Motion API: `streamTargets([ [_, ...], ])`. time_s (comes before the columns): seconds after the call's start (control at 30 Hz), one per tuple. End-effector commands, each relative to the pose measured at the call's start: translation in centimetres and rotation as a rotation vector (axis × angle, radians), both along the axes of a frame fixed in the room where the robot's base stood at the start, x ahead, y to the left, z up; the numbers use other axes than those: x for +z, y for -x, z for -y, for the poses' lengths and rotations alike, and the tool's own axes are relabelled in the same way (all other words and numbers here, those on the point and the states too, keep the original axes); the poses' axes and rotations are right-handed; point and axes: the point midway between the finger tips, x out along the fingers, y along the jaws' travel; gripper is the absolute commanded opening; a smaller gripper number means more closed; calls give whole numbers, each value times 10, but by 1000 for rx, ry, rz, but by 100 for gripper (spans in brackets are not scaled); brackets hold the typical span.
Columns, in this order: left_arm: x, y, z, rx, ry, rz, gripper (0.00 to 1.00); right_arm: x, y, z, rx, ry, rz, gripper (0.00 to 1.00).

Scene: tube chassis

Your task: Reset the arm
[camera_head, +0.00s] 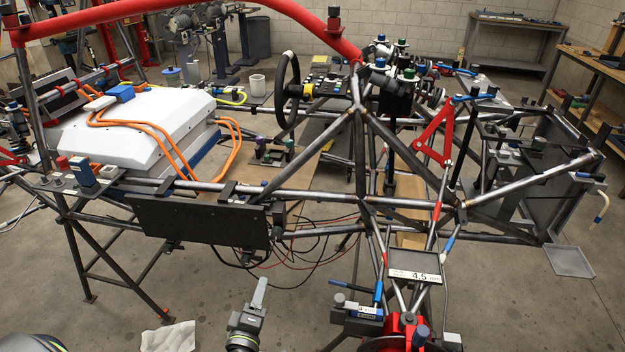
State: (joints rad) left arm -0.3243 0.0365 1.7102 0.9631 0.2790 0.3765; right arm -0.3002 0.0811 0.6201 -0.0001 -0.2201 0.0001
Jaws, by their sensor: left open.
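My left gripper (254,302) shows at the bottom of the head view, left of centre, with a light grey finger pointing up. It is open and I see nothing held in it. It is apart in the picture from the tube chassis (315,196) and its black side panel (200,221). A rounded part of my own arm shows at the bottom left corner. My right gripper does not show.
A red padded bar crosses the top left. A white battery box (140,125) with orange cables sits on the chassis. A red wheel hub assembly (395,335) stands at the bottom right. A white cloth (168,337) lies on the floor. Bare floor shows between the cloth and the panel.

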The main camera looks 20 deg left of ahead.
Motion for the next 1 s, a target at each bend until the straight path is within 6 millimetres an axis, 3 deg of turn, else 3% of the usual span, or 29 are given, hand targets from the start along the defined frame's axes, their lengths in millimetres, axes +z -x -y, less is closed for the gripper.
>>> streamTargets([
  [0.17, -6, 0, 1, -5, -12, -16, 49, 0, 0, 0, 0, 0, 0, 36],
  [0.27, -32, 4, 4, -31, -66, -92, 49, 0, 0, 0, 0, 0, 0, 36],
  [0.37, -84, 15, 10, -91, -171, -244, 49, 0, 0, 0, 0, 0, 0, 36],
  [0.47, -150, 39, 17, -186, -306, -444, 49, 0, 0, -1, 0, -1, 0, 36],
  [0.6, -238, 94, 24, -352, -482, -727, 49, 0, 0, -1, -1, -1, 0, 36],
  [0.67, -272, 124, 25, -432, -552, -845, 49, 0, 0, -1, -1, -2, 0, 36],
  [0.8, -339, 207, 25, -644, -694, -1112, 49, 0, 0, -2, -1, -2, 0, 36],
  [0.9, -370, 266, 23, -795, -771, -1270, 49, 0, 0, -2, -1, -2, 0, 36],
  [1.0, -387, 314, 20, -921, -825, -1386, 49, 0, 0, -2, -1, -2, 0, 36],
])
